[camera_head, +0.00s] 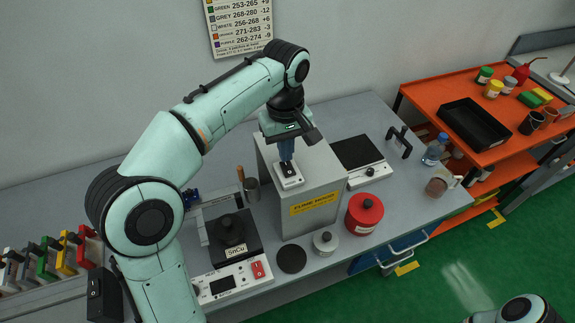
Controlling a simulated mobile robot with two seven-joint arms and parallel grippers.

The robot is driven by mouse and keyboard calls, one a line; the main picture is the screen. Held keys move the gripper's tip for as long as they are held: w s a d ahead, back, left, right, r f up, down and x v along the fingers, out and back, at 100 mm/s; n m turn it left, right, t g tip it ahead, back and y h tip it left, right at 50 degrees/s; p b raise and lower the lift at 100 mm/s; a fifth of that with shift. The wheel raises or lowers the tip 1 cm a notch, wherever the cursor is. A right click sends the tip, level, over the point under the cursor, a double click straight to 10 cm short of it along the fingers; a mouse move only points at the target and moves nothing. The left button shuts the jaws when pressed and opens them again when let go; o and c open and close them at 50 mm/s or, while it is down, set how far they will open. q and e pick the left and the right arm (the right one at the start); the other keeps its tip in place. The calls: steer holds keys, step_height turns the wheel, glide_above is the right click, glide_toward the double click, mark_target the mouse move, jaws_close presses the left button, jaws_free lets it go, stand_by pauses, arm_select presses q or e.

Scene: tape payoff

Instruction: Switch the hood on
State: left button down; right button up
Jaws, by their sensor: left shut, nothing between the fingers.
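The fume hood (309,194) is a grey box with a yellow "FUME HOOD" label, standing on the grey bench. A small white switch plate (290,181) with a black part lies on its top, toward the left. My left gripper (287,158) points down over this switch, its blue fingers together and empty. The fingertips are at or just above the switch; I cannot tell whether they touch it. The fingers hide part of the switch, so its position does not show. At the bottom right a piece of my right arm shows, but its gripper does not.
A solder pot (231,240) marked SnCu stands left of the hood. A red canister (364,213), a grey lidded pot (325,242) and a black disc (292,258) sit in front. A hotplate (357,153) is on the right. An orange cart (425,91) stands beyond the bench.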

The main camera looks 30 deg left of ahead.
arm_select(q)
steer(key=shift+f+b, duration=0.4)
steer(key=shift+f, duration=0.6)
arm_select(e)
steer(key=shift+s+f, duration=0.55)
steer(key=shift+f, duration=0.05)
stand_by(0.3)
arm_select(q)
steer(key=shift+r+p, duration=0.65)
steer(key=shift+r, duration=0.5)
steer(key=shift+r+p, duration=0.8)
steer(key=shift+r, duration=0.55)
steer(key=shift+w+r, duration=0.15)
steer(key=shift+r, duration=0.35)
steer(key=shift+s+r, duration=0.2)
steer(key=shift+r, duration=0.35)
arm_select(e)
steer(key=shift+w+r, duration=2)
steer(key=shift+w, duration=0.15)
